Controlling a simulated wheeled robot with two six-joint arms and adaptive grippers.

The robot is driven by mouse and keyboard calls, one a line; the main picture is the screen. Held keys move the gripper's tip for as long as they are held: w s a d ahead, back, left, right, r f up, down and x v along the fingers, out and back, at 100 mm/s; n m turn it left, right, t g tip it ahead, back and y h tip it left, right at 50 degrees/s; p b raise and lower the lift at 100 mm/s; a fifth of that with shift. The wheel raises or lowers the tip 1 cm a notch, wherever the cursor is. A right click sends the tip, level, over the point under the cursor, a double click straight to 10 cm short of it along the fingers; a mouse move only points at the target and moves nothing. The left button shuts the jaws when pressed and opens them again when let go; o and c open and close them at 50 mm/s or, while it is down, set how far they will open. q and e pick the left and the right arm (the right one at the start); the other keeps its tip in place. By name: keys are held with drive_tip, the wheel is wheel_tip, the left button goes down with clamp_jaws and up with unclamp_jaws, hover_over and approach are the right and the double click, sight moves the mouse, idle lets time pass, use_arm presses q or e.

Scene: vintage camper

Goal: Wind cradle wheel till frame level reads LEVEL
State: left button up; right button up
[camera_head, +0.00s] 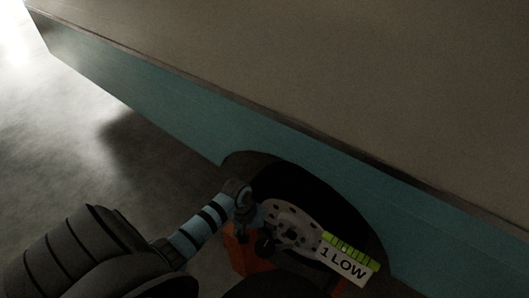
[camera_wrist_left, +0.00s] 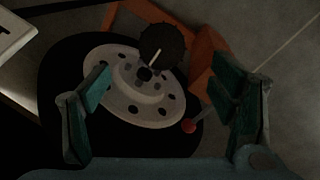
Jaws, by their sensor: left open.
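The cradle wheel, a dark knurled round knob with a pale mark (camera_wrist_left: 162,46), shows in the left wrist view in front of the orange cradle (camera_wrist_left: 203,52). In the head view a small dark round shape (camera_head: 265,246) beside the orange cradle (camera_head: 240,250) seems to be the same knob. The frame level readout (camera_head: 343,265) shows "1 LOW" under a green bar. My left gripper (camera_head: 243,206) is at the tyre's left edge; in the wrist view its fingers (camera_wrist_left: 162,90) are open and apart, with the knob beyond them. My right gripper is not in view.
The camper's pale hub (camera_head: 291,226), with holes around it, and black tyre (camera_head: 300,187) sit in the arch of the teal side panel (camera_head: 150,95). Open grey floor (camera_head: 60,150) lies to the left.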

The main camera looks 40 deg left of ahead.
sight(264, 248)
use_arm(q)
drive_tip(key=b+x, duration=0.5)
drive_tip(key=x, duration=0.5)
drive_tip(key=shift+f, duration=0.4)
drive_tip(key=shift+r, duration=0.1)
drive_tip(key=c, duration=1.1)
